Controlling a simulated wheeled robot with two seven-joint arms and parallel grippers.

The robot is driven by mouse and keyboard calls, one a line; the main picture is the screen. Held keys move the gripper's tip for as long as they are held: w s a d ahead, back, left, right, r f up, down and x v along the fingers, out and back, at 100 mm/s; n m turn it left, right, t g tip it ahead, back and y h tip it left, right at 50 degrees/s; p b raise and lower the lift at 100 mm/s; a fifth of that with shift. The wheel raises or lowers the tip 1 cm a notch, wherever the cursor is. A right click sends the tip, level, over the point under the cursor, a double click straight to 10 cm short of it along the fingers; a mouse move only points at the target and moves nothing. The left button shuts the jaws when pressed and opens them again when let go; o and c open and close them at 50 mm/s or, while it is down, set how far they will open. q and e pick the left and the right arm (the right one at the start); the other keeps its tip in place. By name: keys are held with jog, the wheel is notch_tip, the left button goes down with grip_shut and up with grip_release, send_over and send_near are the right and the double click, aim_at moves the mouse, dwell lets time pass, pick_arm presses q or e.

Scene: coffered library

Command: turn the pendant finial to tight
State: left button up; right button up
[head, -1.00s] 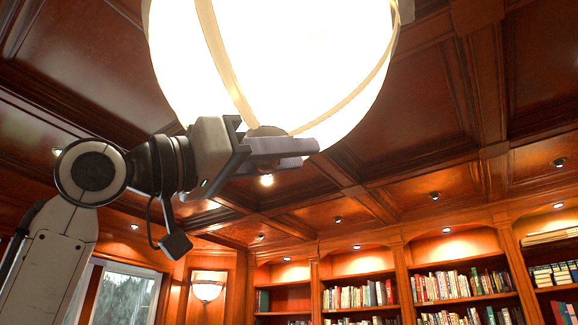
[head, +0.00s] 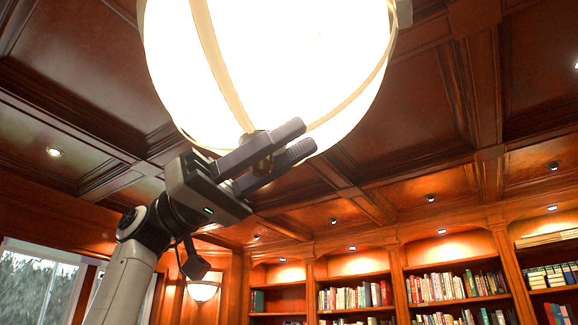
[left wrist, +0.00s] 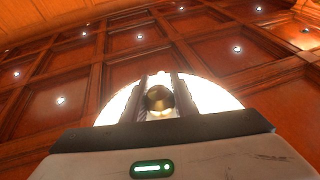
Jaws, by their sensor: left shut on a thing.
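The pendant lamp (head: 285,60) is a large glowing white bowl with brass straps at the top of the head view. Its brass finial (head: 258,152) sits at the bottom of the bowl, partly hidden by my left gripper. My left gripper (head: 272,150) is shut on the finial, one finger on each side, reaching up from the lower left. In the left wrist view the round brass finial (left wrist: 159,98) shows between the two fingers, with the glowing bowl (left wrist: 210,97) behind it. My right gripper is not in view.
The coffered wooden ceiling (head: 420,110) spans above. Bookshelves (head: 440,285) line the far wall, with a wall sconce (head: 203,290) and a window (head: 40,285) at left. The air around the lamp's underside looks clear.

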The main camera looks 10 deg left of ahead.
pick_arm(q)
jog(key=shift+s+a+m+g+y, duration=0.1)
jog(key=shift+s+m+g+y, duration=0.15)
jog(key=shift+m+g, duration=0.55)
jog(key=shift+s+m+g+y, duration=0.1)
jog(key=shift+m+g+y, duration=0.2)
jog(key=shift+g, duration=0.9)
jog(key=shift+s+a+m+g+y, duration=0.15)
jog(key=shift+m+g+y, duration=0.3)
jog(key=shift+g, duration=0.55)
jog(key=shift+s+d+m+g, duration=0.1)
jog(key=shift+m+g, duration=0.15)
jog(key=shift+g, duration=0.05)
jog(key=o, duration=1)
jog(key=shift+o, duration=0.2)
